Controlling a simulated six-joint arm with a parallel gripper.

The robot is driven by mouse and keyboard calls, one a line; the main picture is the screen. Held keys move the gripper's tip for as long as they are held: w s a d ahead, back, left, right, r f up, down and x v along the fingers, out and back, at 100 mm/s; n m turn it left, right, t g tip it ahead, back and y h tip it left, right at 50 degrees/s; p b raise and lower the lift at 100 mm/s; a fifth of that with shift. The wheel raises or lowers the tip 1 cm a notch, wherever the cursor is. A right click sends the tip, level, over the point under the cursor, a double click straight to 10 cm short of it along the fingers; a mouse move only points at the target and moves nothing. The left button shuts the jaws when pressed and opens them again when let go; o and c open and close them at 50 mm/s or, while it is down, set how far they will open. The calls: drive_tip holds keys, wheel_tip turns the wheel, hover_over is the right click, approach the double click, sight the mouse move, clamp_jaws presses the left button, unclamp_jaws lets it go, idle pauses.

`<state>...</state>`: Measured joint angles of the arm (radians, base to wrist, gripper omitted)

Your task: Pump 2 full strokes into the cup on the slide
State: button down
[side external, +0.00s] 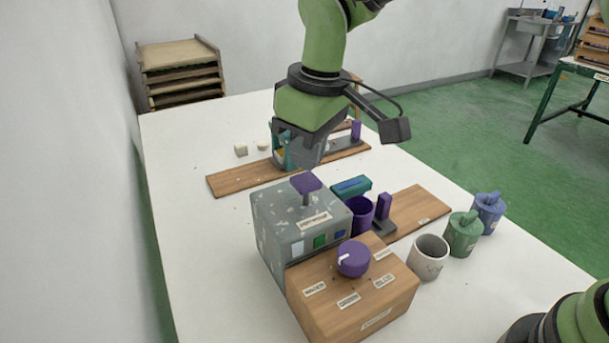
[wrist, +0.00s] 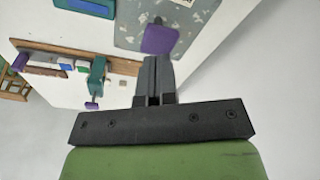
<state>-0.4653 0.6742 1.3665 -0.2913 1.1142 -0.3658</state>
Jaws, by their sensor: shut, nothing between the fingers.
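A grey speckled dispenser (side external: 278,235) carries a purple pump head (side external: 306,182) on a raised stem. The pump head also shows in the wrist view (wrist: 160,40). A purple cup (side external: 361,213) stands beside the dispenser, by a teal block (side external: 351,187); its base is hidden. The wooden slide board (side external: 425,209) has a carriage with a purple upright handle (side external: 384,206). My gripper (side external: 312,163) is just above and behind the pump head in the side view. In the wrist view its fingers (wrist: 153,62) are together and empty, their tips close to the pump head; contact cannot be told.
A wooden box (side external: 322,312) with a purple knob (side external: 353,259) stands in front; its white pointer faces left. A whitish cup (side external: 428,258), green pot (side external: 463,235) and blue pot (side external: 488,212) stand right.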

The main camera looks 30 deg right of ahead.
sight(307, 179)
drive_tip(key=shift+f, duration=0.15)
drive_tip(key=shift+f, duration=2.35)
drive_tip(key=shift+r, duration=2.5)
drive_tip(key=shift+f, duration=0.15)
drive_tip(key=shift+f, duration=2.3)
drive_tip(key=shift+r, duration=2.45)
